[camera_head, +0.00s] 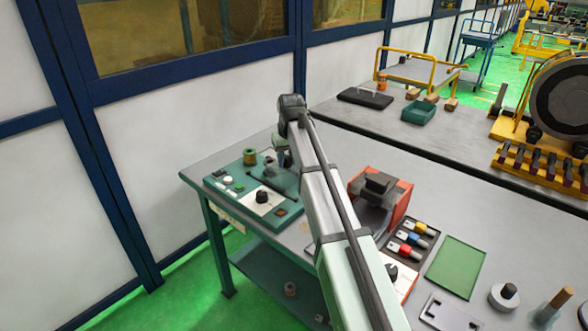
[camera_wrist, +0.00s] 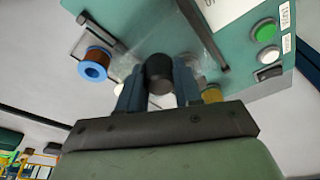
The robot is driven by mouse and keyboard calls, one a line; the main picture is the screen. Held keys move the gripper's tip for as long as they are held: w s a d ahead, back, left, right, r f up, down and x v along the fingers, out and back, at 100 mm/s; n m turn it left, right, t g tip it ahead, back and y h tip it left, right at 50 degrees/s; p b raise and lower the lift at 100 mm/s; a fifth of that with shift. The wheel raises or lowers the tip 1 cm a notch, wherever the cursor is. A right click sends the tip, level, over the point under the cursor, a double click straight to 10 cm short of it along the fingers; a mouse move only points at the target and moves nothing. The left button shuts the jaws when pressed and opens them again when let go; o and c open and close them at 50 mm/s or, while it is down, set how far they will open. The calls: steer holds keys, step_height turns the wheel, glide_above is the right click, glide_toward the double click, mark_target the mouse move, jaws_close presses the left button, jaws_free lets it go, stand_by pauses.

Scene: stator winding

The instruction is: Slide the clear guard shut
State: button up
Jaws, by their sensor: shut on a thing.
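In the wrist view my gripper (camera_wrist: 158,85) has its two dark blue fingers closed around a black round knob (camera_wrist: 159,68). The clear guard (camera_wrist: 150,38) shows only as a faint see-through patch beside the knob, between two dark rails (camera_wrist: 205,35); its edges are hard to make out. The green winding machine (camera_wrist: 238,18) lies behind it. In the head view my gripper (camera_head: 282,158) is low over this machine (camera_head: 222,187), and my arm covers part of it. I cannot tell the guard apart there.
A blue-rimmed copper spool (camera_wrist: 94,65) is left of the fingers. A green button (camera_wrist: 263,30) is at upper right. In the head view, a black knob (camera_head: 262,197) stands on a white panel, and a red fixture (camera_head: 392,202) and a dark parts tray (camera_head: 412,241) are to the right.

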steer(key=shift+w+a, duration=2.4)
steer(key=shift+a, duration=0.05)
steer(key=o, duration=0.8)
steer(key=shift+s, duration=0.1)
steer(key=shift+c, duration=0.2)
steer(key=w+v, duration=0.1)
steer(key=v, duration=0.5)
steer(key=shift+w, duration=0.15)
steer(key=shift+a, duration=0.1)
